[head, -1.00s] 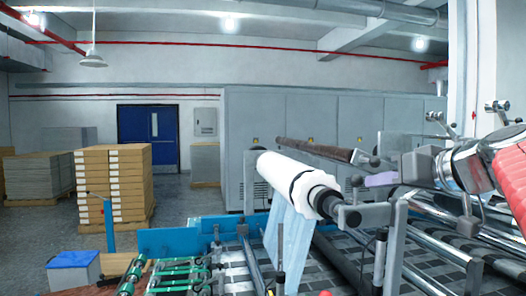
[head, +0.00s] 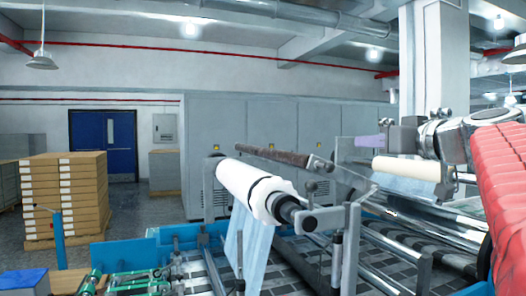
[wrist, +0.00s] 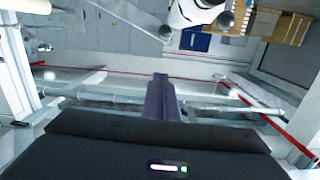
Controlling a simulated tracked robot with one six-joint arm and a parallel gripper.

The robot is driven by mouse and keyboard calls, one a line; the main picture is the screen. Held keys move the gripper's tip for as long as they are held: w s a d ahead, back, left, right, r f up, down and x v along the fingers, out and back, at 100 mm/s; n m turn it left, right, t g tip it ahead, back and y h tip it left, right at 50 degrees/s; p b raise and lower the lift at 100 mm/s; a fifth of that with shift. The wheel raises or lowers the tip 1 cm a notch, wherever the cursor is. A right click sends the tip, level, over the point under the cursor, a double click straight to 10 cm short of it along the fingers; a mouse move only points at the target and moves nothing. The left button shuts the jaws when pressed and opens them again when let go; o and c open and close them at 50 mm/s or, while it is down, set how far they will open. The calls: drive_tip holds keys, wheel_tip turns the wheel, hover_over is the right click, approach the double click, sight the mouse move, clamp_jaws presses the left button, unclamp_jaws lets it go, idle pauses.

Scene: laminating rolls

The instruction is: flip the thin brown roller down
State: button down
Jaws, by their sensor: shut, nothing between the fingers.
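The thin brown roller (head: 272,155) is in the middle of the head view, raised behind and above the large white roll (head: 250,188). It runs slightly downward to the right, to a metal bracket with a knobbed lever (head: 318,165). My gripper (head: 367,141) is to the right of that bracket and a little higher, apart from the roller. Its purple fingers are closed together and empty. In the wrist view the fingers (wrist: 161,98) point into open space; I cannot make out the brown roller there.
A second, cream roll (head: 405,168) with a blue sheet lies below my gripper. Metal rails and rollers (head: 395,245) fill the lower right. Grey cabinets (head: 270,130) stand behind. Stacked boxes (head: 65,195) and a blue door (head: 105,145) are at the left.

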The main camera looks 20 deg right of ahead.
drive_tip(key=w+f, duration=0.4)
drive_tip(key=w, duration=0.6)
drive_tip(key=shift+w+a+f, duration=0.15)
drive_tip(key=shift+w+f, duration=0.05)
drive_tip(key=shift+w, duration=0.05)
drive_tip(key=shift+f, duration=0.1)
idle(0.4)
